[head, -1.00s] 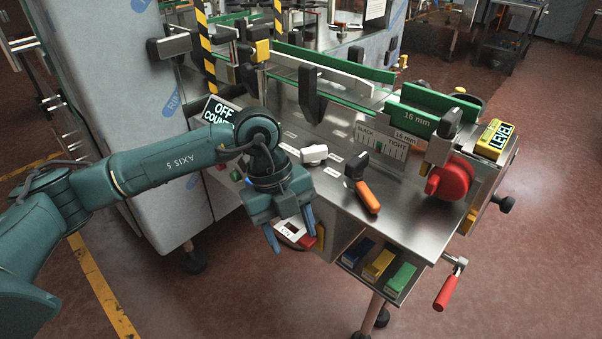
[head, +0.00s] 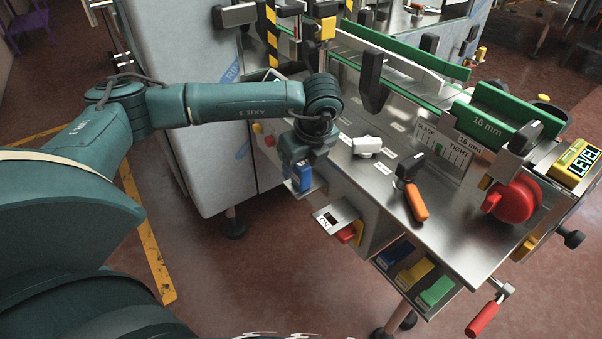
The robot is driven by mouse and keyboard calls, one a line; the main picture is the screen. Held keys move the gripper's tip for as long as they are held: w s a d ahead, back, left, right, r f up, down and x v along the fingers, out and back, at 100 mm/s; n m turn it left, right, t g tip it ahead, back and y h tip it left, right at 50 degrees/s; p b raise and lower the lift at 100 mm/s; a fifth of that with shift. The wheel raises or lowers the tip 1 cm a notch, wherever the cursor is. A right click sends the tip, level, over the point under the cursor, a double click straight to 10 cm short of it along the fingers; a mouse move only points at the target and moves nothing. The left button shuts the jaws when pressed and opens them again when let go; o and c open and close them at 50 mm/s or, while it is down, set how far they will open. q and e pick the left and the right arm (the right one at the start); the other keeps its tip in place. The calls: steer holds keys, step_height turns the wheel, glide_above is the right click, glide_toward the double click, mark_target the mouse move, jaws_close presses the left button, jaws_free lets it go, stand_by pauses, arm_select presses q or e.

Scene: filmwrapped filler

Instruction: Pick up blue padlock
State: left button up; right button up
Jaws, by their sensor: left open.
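My left gripper (head: 298,183) points down at the near left edge of the steel machine top, and it is open. A bright blue shape shows at its jaws; I cannot tell whether this is the blue padlock or only the fingers. The gripper hides what lies behind it. No padlock shackle can be made out. A blue labelled block (head: 395,253) sits in the open shelf under the counter's front, to the right of and below the gripper, apart from it. My right gripper is not in view.
Yellow (head: 415,271) and green (head: 437,291) blocks share the shelf. A small display box (head: 336,216) juts out below the edge, with a red piece (head: 346,233) beside it. A white knob (head: 367,147) and an orange-handled lever (head: 416,202) stand on the steel top (head: 455,230).

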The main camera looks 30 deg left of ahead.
arm_select(q)
steer(key=shift+w+p+x, duration=0.15)
steer(key=shift+p+x, duration=0.05)
steer(key=shift+x, duration=0.95)
steer(key=shift+w+p+x, duration=0.15)
steer(key=shift+p+x, duration=0.05)
steer(key=shift+x, duration=0.95)
steer(key=shift+r, duration=0.1)
jaws_close()
